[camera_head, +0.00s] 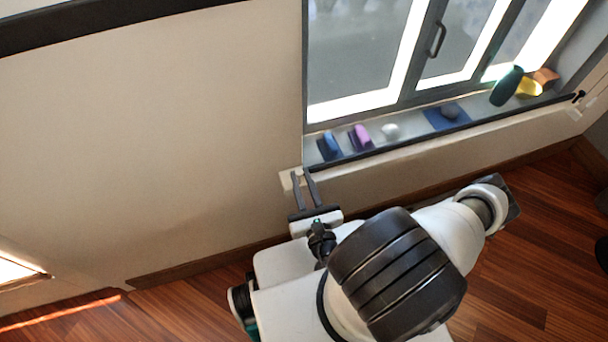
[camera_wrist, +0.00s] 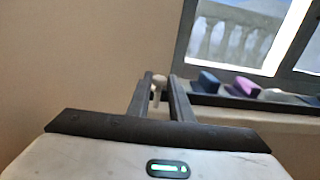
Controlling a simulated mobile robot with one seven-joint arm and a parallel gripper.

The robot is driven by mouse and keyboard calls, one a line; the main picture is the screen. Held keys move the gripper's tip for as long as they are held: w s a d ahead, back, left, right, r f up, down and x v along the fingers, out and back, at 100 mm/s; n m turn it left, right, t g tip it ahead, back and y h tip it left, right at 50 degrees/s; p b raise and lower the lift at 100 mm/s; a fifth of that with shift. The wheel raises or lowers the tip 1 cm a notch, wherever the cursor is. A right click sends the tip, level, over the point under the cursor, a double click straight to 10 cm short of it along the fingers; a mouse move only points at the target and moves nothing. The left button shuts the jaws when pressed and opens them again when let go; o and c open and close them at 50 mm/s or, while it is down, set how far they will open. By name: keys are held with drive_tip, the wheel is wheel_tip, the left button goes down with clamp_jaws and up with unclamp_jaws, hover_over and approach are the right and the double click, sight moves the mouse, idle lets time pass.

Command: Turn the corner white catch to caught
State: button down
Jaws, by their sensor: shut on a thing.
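The white catch (camera_wrist: 158,82) shows in the wrist view as a small pale knob between my two fingers, beside the left end of the window sill. My gripper (camera_wrist: 161,78) is shut on it, with a finger on each side. In the head view my gripper (camera_head: 303,172) reaches up to the left corner of the sill, and the catch cannot be made out clearly there. The base of the catch is hidden, so I cannot tell how far it is turned.
The window sill (camera_head: 420,150) runs right from my gripper. On it are a blue object (camera_head: 331,143), a purple object (camera_head: 361,136), a grey stone-like object (camera_head: 390,131) and a dark green vase (camera_head: 507,86). Bare wall (camera_head: 150,150) lies left. A window handle (camera_head: 437,40) is above.

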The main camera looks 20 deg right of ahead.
drive_tip(key=h+b, duration=0.1)
drive_tip(key=m+h+b, duration=0.1)
drive_tip(key=b, duration=0.1)
drive_tip(key=shift+a+f+m+h, duration=0.3)
drive_tip(key=shift+a+m+h, duration=0.05)
drive_tip(key=shift+m+h, duration=0.05)
drive_tip(key=shift+r+m+g+h+b, duration=0.1)
drive_tip(key=shift+m+g+h+b, duration=0.2)
drive_tip(key=shift+h+b, duration=0.25)
drive_tip(key=shift+r+b, duration=0.2)
drive_tip(key=shift+b, duration=0.1)
drive_tip(key=c, duration=1.9)
unclamp_jaws()
drive_tip(key=shift+r, duration=0.15)
wheel_tip(320, 180, up, 10)
drive_tip(key=p, duration=0.4)
drive_tip(key=shift+p, duration=0.4)
